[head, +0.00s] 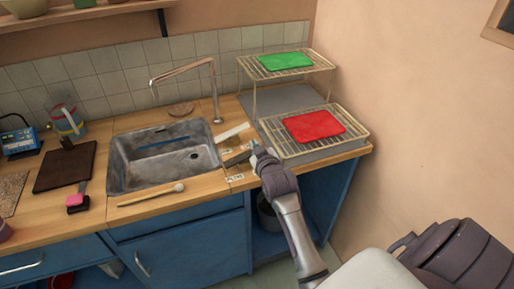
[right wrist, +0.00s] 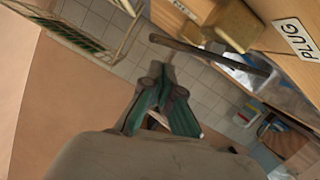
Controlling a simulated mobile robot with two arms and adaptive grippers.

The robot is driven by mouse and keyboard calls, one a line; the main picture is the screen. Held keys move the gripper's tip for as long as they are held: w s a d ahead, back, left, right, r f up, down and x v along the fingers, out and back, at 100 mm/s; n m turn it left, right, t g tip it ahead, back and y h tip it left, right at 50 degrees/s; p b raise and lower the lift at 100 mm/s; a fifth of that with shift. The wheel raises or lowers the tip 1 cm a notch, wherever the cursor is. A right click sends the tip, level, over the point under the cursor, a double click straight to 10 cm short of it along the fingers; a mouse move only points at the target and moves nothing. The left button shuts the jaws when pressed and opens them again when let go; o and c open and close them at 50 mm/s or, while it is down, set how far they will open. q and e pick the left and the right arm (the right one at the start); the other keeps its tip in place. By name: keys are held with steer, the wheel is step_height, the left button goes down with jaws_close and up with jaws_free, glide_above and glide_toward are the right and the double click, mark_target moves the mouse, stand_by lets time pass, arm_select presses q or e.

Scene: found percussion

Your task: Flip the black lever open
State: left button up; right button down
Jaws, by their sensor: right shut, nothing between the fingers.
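The black lever (right wrist: 210,53) is a dark flat bar in the right wrist view. It passes by a brass-coloured block (right wrist: 232,22) on the wooden counter. In the head view the lever seems to be the dark bar (head: 237,158) right of the sink, close to my right gripper (head: 255,152). My right gripper, with green fingers, also shows in the right wrist view (right wrist: 158,82). It is shut and empty, with its tips near the lever; I cannot tell whether they touch. My left gripper is not in view.
A "PLUG" label (right wrist: 297,38) is on the counter beside the block. A wire rack (head: 318,138) with a red slab (head: 313,126) stands just right of my gripper, with a higher rack behind. Left are the sink (head: 150,172) and a mallet (head: 152,194).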

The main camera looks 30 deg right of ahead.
steer(key=shift+s+d+f, duration=0.1)
steer(key=shift+d+f, duration=0.15)
steer(key=shift+f, duration=0.4)
steer(key=shift+s+d+f+m+p, duration=0.1)
steer(key=shift+d+f+m+p, duration=0.1)
steer(key=shift+m+p, duration=0.3)
steer(key=shift+d+f+m+y+p, duration=0.4)
steer(key=shift+m+y, duration=0.1)
steer(key=shift+m, duration=0.3)
steer(key=shift+s+d+f+m+t+y, duration=0.15)
steer(key=shift+f+m+y, duration=0.15)
steer(key=shift+m, duration=0.2)
steer(key=shift+d+f+m+t+y, duration=0.1)
steer(key=shift+f+m+t+y, duration=0.15)
steer(key=shift+m, duration=0.25)
steer(key=shift+f, duration=0.4)
steer(key=shift+d, duration=0.1)
